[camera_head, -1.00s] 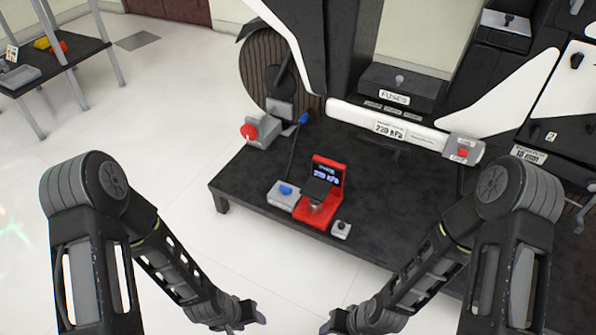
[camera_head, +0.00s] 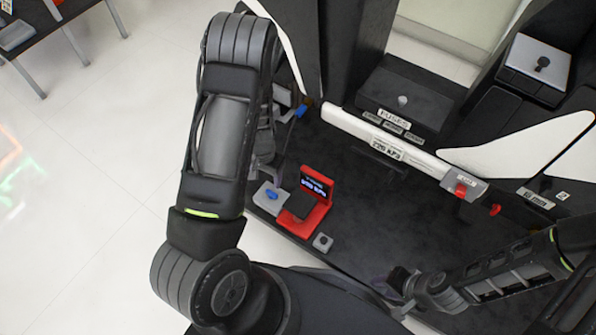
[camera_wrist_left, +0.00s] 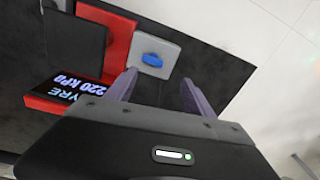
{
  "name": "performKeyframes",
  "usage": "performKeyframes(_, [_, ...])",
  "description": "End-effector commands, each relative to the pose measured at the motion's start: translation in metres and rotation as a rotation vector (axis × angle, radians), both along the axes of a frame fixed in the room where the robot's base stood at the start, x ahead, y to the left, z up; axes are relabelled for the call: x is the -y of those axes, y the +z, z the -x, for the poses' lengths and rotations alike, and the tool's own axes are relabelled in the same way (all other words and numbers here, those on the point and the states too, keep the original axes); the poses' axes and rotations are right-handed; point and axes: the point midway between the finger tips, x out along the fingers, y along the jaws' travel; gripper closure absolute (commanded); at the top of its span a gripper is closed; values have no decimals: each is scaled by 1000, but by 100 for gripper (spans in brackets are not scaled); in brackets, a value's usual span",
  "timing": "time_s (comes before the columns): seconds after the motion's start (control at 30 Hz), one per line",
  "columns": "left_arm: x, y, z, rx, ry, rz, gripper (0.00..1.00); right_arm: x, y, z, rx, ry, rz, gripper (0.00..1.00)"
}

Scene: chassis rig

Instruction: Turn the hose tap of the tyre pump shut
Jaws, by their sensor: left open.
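The red tyre pump (camera_head: 308,208) with a lit display stands near the table edge. A grey box (camera_head: 261,200) with a blue tap knob (camera_head: 272,194) sits at its left. In the left wrist view the knob (camera_wrist_left: 152,60) is on the grey box (camera_wrist_left: 172,45) beside the red pump (camera_wrist_left: 103,25). My left gripper (camera_wrist_left: 158,88) is open and empty, its fingers pointing toward the knob, which shows just beyond them. In the head view my left arm hides most of this gripper. My right gripper (camera_head: 393,284) is low over the table; its jaw gap is unclear.
A small grey button box (camera_head: 323,242) is right of the pump. A white bar (camera_head: 385,140) with a red switch (camera_head: 461,190) crosses the back. A fuse box (camera_head: 405,95) stands behind it. The dark table (camera_head: 390,210) is clear in the middle.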

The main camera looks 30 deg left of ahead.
Motion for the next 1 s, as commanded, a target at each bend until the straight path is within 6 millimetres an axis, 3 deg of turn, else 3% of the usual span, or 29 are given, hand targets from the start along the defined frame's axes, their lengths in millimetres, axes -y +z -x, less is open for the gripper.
performKeyframes(0.3, [10, 0, 7, -42, -112, 43, 38, 0, 0, 1, -2, 1, -1, 64])
performKeyframes(0.67, [10, -2, 7, -42, -117, 43, 38, 0, -1, 0, 0, 0, 0, 64])
performKeyframes(1.0, [10, -43, 8, -44, -116, 42, 38, 4, -18, -4, 6, -9, 5, 64])
